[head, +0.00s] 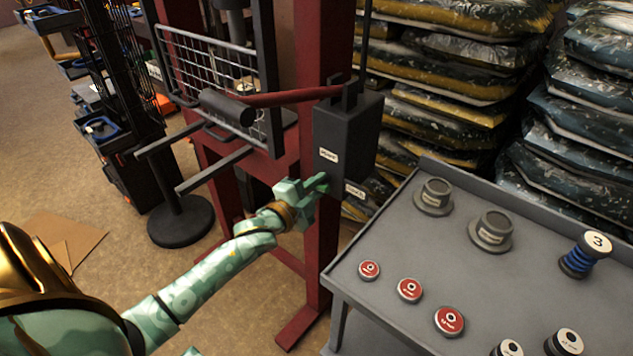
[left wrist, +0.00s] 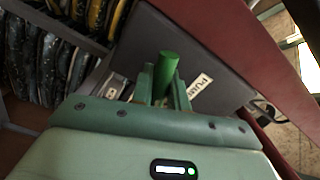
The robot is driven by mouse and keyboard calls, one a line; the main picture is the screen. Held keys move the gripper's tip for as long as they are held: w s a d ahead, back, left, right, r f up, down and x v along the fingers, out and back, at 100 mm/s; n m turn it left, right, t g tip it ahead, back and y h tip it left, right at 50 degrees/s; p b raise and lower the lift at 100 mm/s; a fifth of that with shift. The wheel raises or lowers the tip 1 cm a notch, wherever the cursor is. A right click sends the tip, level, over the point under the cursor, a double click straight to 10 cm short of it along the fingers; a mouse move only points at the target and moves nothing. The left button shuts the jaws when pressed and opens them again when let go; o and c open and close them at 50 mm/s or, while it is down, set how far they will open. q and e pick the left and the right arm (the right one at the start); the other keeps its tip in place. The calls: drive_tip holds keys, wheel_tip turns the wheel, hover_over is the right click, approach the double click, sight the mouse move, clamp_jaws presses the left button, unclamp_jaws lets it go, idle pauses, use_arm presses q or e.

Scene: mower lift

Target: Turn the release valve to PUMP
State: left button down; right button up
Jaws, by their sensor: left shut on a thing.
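The dark grey pump box (head: 343,130) is mounted on the red press frame and carries two white labels. The upper label, PUMP (head: 329,155), is left of the lower label (head: 355,191), whose text is too small to read surely. My left gripper (head: 318,184) is at the box's lower front, shut on the green release valve handle. In the left wrist view the green handle (left wrist: 167,68) stands between the two fingers (left wrist: 164,88). The PUMP label (left wrist: 201,91) is just right of it there. The valve's base is hidden by my gripper. My right gripper is not in view.
A grey table (head: 395,225) with red discs, grey weights and a blue spring marked 3 stands close at the right. A red pump lever (head: 290,97) with a black grip sticks out left. Stacked bags (head: 455,80) stand behind. Open floor lies at the left.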

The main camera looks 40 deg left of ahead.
use_arm(q)
drive_tip(key=n+p, duration=0.4)
drive_tip(key=shift+r+n, duration=0.2)
drive_tip(key=shift+n, duration=0.1)
drive_tip(key=n+p, duration=0.3)
drive_tip(key=n, duration=0.2)
drive_tip(key=shift+f+p, duration=0.15)
drive_tip(key=shift+p, duration=0.15)
drive_tip(key=n+p, duration=0.1)
drive_tip(key=n, duration=0.2)
drive_tip(key=shift+n, duration=0.4)
drive_tip(key=shift+f+n+p, duration=0.15)
drive_tip(key=shift+n+p, duration=0.5)
drive_tip(key=shift+n, duration=0.75)
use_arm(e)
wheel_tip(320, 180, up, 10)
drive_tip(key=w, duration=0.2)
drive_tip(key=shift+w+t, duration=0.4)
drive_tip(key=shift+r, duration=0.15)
use_arm(q)
drive_tip(key=c, duration=1.3)
unclamp_jaws()
